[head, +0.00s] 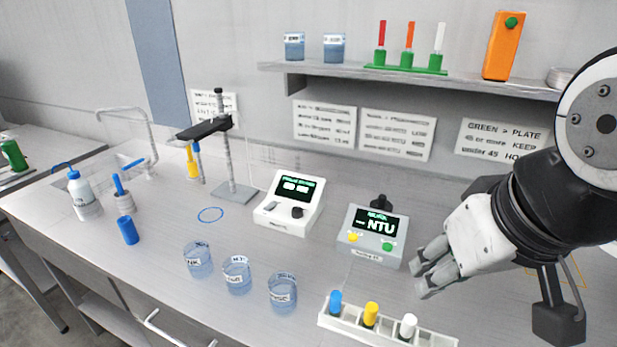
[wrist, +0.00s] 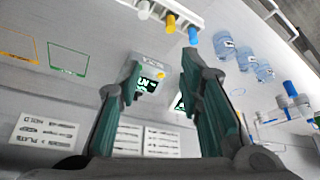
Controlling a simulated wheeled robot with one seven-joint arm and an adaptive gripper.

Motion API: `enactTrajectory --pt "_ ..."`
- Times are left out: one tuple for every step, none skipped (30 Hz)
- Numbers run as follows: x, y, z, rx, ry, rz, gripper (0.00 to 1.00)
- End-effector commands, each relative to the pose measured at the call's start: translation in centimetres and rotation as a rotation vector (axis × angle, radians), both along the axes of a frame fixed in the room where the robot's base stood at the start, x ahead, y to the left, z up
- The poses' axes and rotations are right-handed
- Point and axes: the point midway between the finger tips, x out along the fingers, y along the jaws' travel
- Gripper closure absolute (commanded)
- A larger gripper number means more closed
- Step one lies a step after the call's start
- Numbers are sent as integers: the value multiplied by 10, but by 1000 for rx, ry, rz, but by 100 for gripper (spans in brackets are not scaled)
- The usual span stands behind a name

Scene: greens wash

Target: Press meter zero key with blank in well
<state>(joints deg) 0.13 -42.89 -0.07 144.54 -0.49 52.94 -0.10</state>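The grey meter (head: 370,238) stands on the bench with a lit display reading NTU. Its front has a yellow key (head: 353,237) and a green key (head: 388,246); their labels are too small to read. A black-topped piece (head: 380,203) stands up at the meter's back; I cannot tell whether it is a lid or a capped vial in the well. My gripper (head: 420,272) is empty, just right of the meter and apart from it. In the wrist view the fingers (wrist: 150,75) are spread, with the meter (wrist: 138,82) seen beyond and between them.
A white rack (head: 385,331) with blue-, yellow- and white-capped vials stands in front. Three labelled beakers (head: 237,275) stand left of it. A white instrument (head: 290,201) stands left of the meter. A shelf (head: 420,78) runs above. The bench between meter and rack is clear.

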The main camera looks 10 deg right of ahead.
Motion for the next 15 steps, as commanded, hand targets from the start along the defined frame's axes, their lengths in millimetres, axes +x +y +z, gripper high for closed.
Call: enactTrajectory --pt "0 0 0 0 0 0 84" --pt "0 0 0 0 0 0 91" --pt "0 0 0 0 0 0 100" --pt "0 0 0 0 0 0 100" --pt "0 0 0 0 0 0 100" --pt "0 0 0 0 0 0 100" --pt "0 0 0 0 0 0 100" --pt "0 0 0 0 0 0 100" --pt "0 0 0 0 0 0 100" --pt "0 0 0 0 0 0 100" --pt "0 0 0 0 0 0 100" --pt "0 0 0 0 0 0 100" --pt "0 0 0 0 0 0 100" --pt "0 0 0 0 0 0 100" --pt "0 0 0 0 0 0 100"
